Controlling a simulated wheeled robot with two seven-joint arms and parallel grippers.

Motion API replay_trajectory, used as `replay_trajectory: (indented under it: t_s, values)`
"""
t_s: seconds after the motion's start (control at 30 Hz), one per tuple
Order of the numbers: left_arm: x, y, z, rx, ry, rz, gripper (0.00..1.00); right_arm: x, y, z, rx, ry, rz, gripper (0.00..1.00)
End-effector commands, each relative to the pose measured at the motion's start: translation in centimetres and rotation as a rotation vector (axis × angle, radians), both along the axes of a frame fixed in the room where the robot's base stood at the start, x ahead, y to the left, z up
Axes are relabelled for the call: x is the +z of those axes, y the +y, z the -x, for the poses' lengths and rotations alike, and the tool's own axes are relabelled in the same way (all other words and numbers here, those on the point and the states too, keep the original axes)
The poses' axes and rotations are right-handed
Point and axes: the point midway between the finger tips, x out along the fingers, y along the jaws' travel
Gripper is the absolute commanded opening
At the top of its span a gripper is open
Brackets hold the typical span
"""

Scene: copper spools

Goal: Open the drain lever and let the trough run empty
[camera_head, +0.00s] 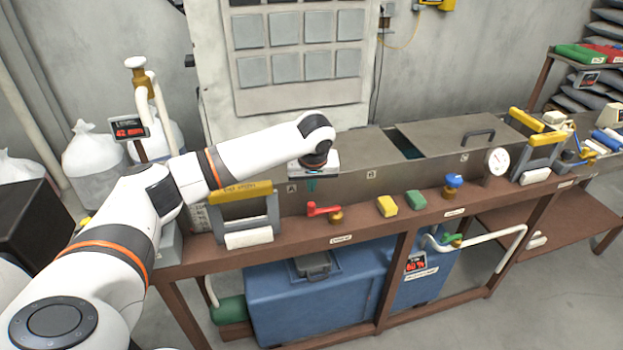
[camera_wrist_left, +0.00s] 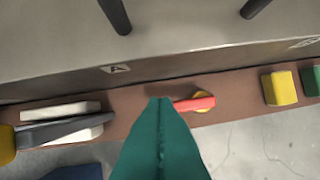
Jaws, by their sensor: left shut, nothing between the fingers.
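The red lever (camera_head: 322,209) sits on a brass valve (camera_head: 336,218) on the brown front ledge, above a small label (camera_head: 341,239) too small to read surely. The lever points left, roughly along the ledge. It also shows in the left wrist view (camera_wrist_left: 190,104). The grey metal trough (camera_head: 352,187) runs behind the ledge under lids; a dark gap (camera_head: 408,146) shows between two lids. My left gripper (camera_head: 311,187) is shut and empty, its teal fingers pointing down near the trough's front wall. In the left wrist view its fingertips (camera_wrist_left: 160,102) appear just left of the lever's free end. My right gripper is not in view.
A yellow block (camera_head: 387,206) and a green block (camera_head: 416,200) lie right of the lever, then a blue-knobbed brass valve (camera_head: 452,185) and a round gauge (camera_head: 497,161). A yellow-and-grey framed tool (camera_head: 244,190) stands left of the lever. A blue tank (camera_head: 290,300) is below.

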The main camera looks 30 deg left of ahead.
Motion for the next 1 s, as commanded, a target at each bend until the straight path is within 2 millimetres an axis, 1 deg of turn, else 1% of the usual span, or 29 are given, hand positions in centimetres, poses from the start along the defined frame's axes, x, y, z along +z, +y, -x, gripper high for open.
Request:
replay_trajectory:
  t_s: [0.1,0.2,0.4,0.57,0.87,1.0]
  values:
    - [-2.0,0.5,-0.5,0.001,0.003,-0.001,0.00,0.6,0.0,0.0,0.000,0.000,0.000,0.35]
    - [-3.6,0.9,-0.9,0.001,0.003,-0.001,0.00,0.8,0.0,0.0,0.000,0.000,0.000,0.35]
    - [-5.5,1.2,-1.4,-0.002,0.000,-0.001,0.00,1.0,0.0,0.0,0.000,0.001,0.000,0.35]
    - [-5.8,1.3,-1.5,-0.002,-0.001,0.000,0.00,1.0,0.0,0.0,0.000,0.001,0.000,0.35]
    - [-5.8,1.3,-1.5,0.001,-0.001,0.000,0.00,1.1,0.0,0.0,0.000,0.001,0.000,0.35]
    - [-5.7,1.4,-1.5,0.019,0.000,-0.001,0.00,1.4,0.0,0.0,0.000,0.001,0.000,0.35]
